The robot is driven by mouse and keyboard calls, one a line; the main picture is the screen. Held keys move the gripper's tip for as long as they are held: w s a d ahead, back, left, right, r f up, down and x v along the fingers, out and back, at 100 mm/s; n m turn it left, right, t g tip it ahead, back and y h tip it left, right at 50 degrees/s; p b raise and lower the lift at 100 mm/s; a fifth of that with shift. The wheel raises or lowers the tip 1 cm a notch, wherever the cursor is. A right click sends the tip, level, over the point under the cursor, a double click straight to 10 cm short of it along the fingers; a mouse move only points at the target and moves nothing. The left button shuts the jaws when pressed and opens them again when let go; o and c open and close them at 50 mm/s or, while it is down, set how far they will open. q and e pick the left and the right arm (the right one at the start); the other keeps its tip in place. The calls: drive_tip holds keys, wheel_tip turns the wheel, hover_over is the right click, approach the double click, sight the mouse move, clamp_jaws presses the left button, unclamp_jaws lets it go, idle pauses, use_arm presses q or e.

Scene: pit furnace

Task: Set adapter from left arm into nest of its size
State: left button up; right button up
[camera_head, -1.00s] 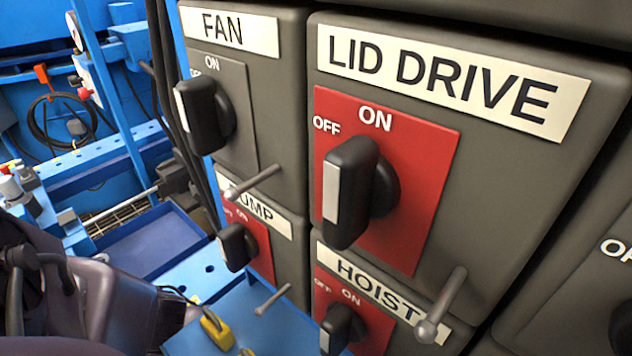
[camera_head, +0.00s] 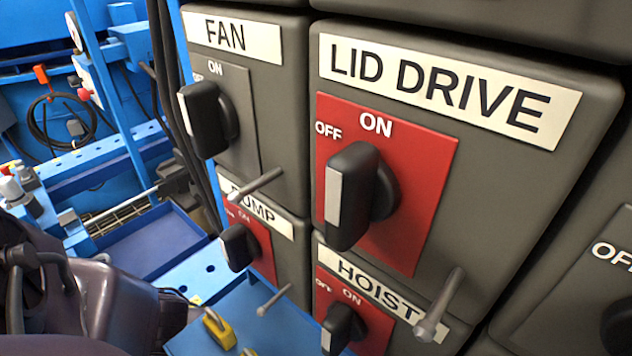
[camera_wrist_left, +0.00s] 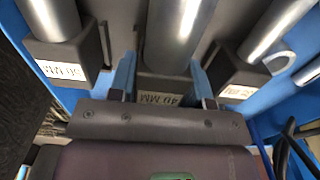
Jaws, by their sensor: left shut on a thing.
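In the left wrist view, my left gripper (camera_wrist_left: 162,80) has its two blue fingers on either side of a dark block with a silver cylinder, the adapter (camera_wrist_left: 172,35). Its label, partly covered and upside down, seems to read 40 MM. The gripper is shut on it. I cannot tell any nest in either view. My right gripper is not in view.
In the head view, a grey switch cabinet (camera_head: 480,200) with FAN, LID DRIVE, PUMP and HOIST knobs fills the right side close up. A blue tray (camera_head: 150,240) and a blue ledge with a yellow padlock (camera_head: 218,328) lie at lower left. A cable coil (camera_head: 62,120) hangs behind.

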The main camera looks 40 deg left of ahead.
use_arm(q)
drive_tip(key=shift+w+f+b, duration=0.1)
drive_tip(key=shift+f+b, duration=0.2)
drive_tip(key=shift+f, duration=0.25)
idle(0.6)
drive_tip(key=shift+f, duration=0.1)
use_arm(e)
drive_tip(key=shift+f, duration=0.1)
use_arm(q)
drive_tip(key=shift+f, duration=0.1)
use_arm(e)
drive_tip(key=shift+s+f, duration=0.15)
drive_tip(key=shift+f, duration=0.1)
